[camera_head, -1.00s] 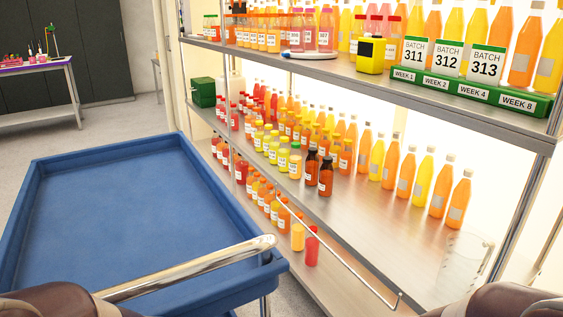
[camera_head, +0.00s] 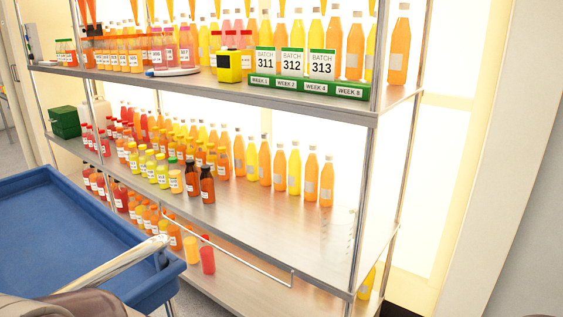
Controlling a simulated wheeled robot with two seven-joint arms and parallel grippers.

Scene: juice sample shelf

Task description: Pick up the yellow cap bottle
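Several small bottles with yellow to yellow-green caps (camera_head: 162,173) stand upright on the middle shelf (camera_head: 255,210), left of centre in the head view. They hold yellow juice and have white labels. They stand close together in rows, so some bottles behind are partly hidden. I cannot tell which single one is the yellow cap bottle. Neither of my grippers shows in the view.
Dark brown bottles (camera_head: 207,186) stand just right of the yellow-capped ones. Tall orange bottles (camera_head: 326,184) line the back. The middle shelf's front right is mostly clear. A blue cart (camera_head: 60,235) with a metal handle (camera_head: 115,262) stands at the lower left before the shelf.

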